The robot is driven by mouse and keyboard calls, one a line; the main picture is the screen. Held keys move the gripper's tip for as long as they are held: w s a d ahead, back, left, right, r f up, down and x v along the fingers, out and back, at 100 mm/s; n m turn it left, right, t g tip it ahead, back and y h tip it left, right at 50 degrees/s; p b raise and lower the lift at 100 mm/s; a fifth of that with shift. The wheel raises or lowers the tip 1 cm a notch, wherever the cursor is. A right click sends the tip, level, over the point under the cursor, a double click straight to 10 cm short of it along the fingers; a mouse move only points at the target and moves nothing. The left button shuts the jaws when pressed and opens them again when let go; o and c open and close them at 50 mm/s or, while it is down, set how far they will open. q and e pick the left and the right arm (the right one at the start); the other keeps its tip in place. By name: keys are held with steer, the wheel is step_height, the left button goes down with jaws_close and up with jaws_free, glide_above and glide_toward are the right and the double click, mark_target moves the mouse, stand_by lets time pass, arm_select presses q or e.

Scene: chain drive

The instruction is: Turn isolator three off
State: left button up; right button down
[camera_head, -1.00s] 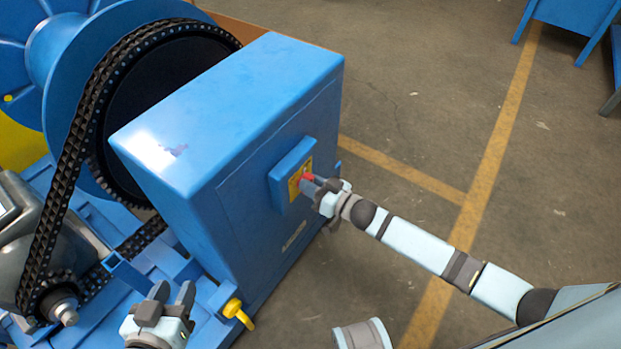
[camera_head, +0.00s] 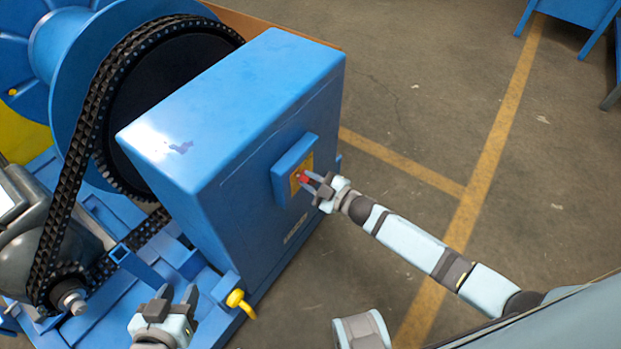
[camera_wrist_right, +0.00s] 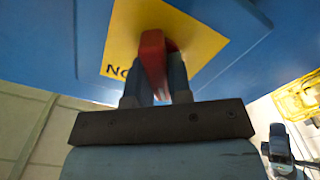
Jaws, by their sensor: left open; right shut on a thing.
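The isolator is a blue box (camera_head: 288,165) on the side of the large blue cabinet, with a yellow plate (camera_head: 307,162) and a red handle (camera_head: 303,178). My right gripper (camera_head: 312,183) reaches it from the right and is shut on the red handle. In the right wrist view the red handle (camera_wrist_right: 154,58) sits between the two fingers, in front of the yellow plate (camera_wrist_right: 200,40); its lettering is mostly hidden. My left gripper (camera_head: 177,294) is open and empty at the lower left, above the blue frame.
The blue cabinet (camera_head: 230,110) stands beside a black chain (camera_head: 75,170) and sprocket. A yellow knob (camera_head: 238,300) sticks out near my left gripper. The concrete floor (camera_head: 420,120) to the right is clear, with yellow lines. Blue stands (camera_head: 575,20) are at the upper right.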

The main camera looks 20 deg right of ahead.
steer(key=shift+n, duration=0.7)
steer(key=c, duration=1)
jaws_free()
steer(key=shift+c, duration=0.2)
arm_select(q)
steer(key=shift+a+p, duration=0.25)
steer(key=shift+p, duration=0.7)
arm_select(e)
steer(key=v, duration=1.4)
arm_select(q)
steer(key=shift+d+r, duration=0.1)
